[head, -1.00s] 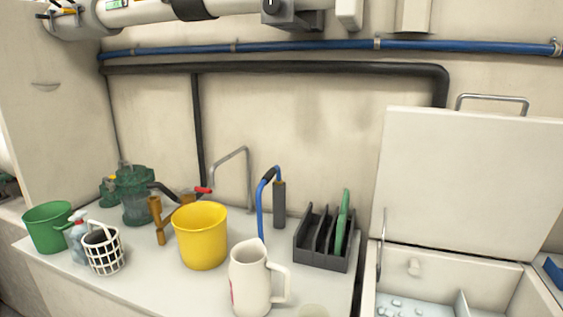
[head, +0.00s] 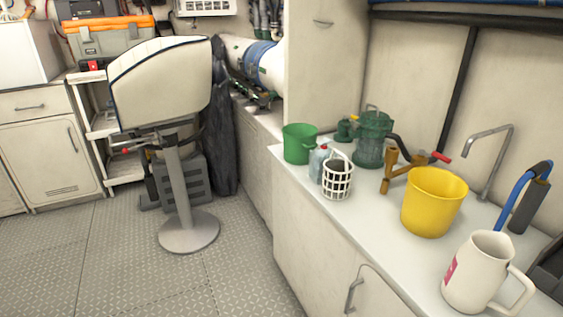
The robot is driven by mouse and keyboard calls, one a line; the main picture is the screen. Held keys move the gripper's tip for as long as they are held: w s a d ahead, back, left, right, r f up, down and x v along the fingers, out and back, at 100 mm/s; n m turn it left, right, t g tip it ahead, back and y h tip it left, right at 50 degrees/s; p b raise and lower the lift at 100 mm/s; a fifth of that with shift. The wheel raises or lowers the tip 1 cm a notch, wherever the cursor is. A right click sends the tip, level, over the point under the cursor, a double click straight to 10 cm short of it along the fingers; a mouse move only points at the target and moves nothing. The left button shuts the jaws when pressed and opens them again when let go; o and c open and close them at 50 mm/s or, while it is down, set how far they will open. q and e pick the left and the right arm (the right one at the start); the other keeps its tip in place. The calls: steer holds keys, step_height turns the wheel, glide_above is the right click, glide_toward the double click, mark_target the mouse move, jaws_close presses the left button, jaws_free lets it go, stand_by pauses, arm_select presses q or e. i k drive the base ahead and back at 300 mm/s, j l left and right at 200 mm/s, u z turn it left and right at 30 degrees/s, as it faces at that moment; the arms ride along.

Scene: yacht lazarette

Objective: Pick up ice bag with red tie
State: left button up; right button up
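Neither of my grippers shows in this view. The inside of the yellow bucket is only partly visible.
A pedestal seat (head: 187,200) with a white back stands on the grey tread floor (head: 110,255). An orange and grey toolbox (head: 110,38) sits on a shelf behind it. White cabinets (head: 48,160) stand at the left. The floor in front is clear.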

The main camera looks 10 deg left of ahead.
mark_target(317, 157)
steer(key=i+j+z, duration=0.15)
steer(key=i+j, duration=0.2)
steer(key=i+j+z, duration=0.2)
steer(key=j, duration=0.35)
steer(key=i+l, duration=0.05)
steer(key=i, duration=0.05)
